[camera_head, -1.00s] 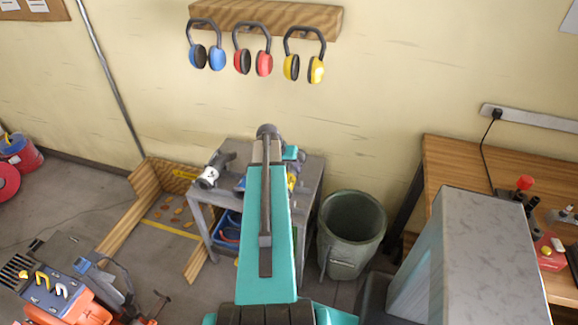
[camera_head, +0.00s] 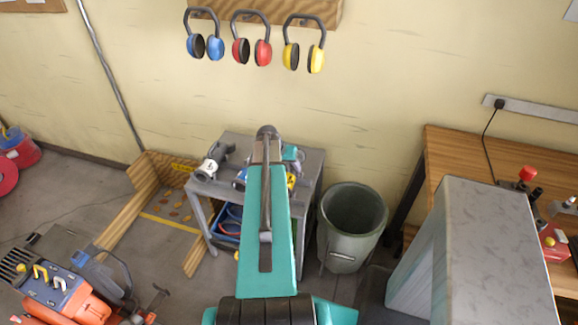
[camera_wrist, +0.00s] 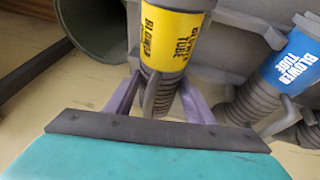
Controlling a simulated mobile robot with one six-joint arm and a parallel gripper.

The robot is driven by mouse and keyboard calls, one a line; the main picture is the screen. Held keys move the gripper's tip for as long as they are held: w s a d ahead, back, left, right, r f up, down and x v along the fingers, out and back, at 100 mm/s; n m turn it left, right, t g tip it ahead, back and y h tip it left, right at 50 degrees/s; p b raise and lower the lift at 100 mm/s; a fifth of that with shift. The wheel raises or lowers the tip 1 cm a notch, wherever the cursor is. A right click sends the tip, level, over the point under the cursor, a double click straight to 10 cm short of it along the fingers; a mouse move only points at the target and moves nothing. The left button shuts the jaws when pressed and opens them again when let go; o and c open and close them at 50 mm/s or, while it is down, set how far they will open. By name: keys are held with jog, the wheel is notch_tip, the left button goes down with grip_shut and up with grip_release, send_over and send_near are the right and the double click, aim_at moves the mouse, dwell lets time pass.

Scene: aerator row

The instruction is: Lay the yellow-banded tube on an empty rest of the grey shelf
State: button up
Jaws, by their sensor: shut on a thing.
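The yellow-banded tube (camera_wrist: 170,40) has a black ribbed end and dark "blower tube" lettering in the wrist view. My gripper (camera_wrist: 157,98) is shut on its ribbed part. In the head view my arm hides most of it, and a bit of its yellow band (camera_head: 291,180) shows right of the arm. The grey shelf (camera_head: 312,168) is below and around it; I cannot tell if the tube touches it. A blue-banded tube (camera_wrist: 286,62) lies to the right in the wrist view. A white-banded tube (camera_head: 210,165) lies at the shelf's left. The rests are mostly hidden.
A green bin (camera_head: 352,225) stands right of the shelf. A wooden bench (camera_head: 470,155) is further right. A wooden frame (camera_head: 120,220) and an orange machine (camera_head: 85,300) are on the floor at left. Blue, red and yellow ear defenders (camera_head: 303,45) hang on the wall.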

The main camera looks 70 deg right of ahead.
jog(key=shift+f+b, duration=0.65)
jog(key=shift+f, duration=0.35)
jog(key=shift+f, duration=0.1)
jog(key=o, duration=1.3)
jog(key=b+v, duration=0.3)
jog(key=v, duration=1.1)
jog(key=shift+w+f, duration=0.1)
